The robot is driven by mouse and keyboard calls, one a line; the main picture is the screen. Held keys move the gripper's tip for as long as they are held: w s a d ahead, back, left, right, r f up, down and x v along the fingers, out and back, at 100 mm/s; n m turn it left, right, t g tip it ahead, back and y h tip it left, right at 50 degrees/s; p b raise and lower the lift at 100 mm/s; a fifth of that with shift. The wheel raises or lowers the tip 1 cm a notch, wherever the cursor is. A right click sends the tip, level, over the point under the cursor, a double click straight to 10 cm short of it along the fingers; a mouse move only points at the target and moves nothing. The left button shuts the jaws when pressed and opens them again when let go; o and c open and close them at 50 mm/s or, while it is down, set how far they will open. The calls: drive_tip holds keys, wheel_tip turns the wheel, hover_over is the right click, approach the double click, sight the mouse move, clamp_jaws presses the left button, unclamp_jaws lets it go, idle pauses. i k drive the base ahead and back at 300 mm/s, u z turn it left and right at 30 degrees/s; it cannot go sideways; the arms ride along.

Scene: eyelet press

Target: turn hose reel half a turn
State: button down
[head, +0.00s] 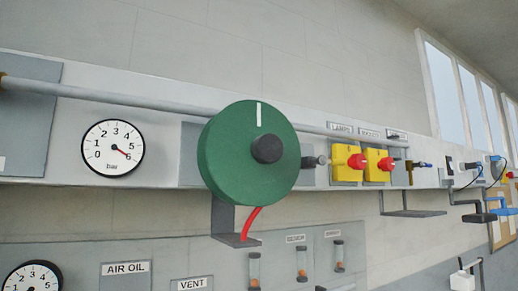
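The hose reel (226,160) is a green disc with a dark round hub knob (267,149) in its middle. It is mounted on the grey wall rail at the centre of the head view. A white mark (259,115) on its face points up, towards the top of the rim. A red hose (251,222) comes out below the reel, above a grey bracket (232,238). My gripper does not show in this view, so its state and its distance to the reel cannot be seen.
A bar gauge (112,146) is left of the reel. A pipe (110,96) runs behind it along the rail. Yellow boxes with red knobs (356,161) are to the right. Lower panels carry AIR OIL (125,268) and VENT labels. The space before the reel looks clear.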

sight(248, 154)
drive_tip(key=i, duration=1)
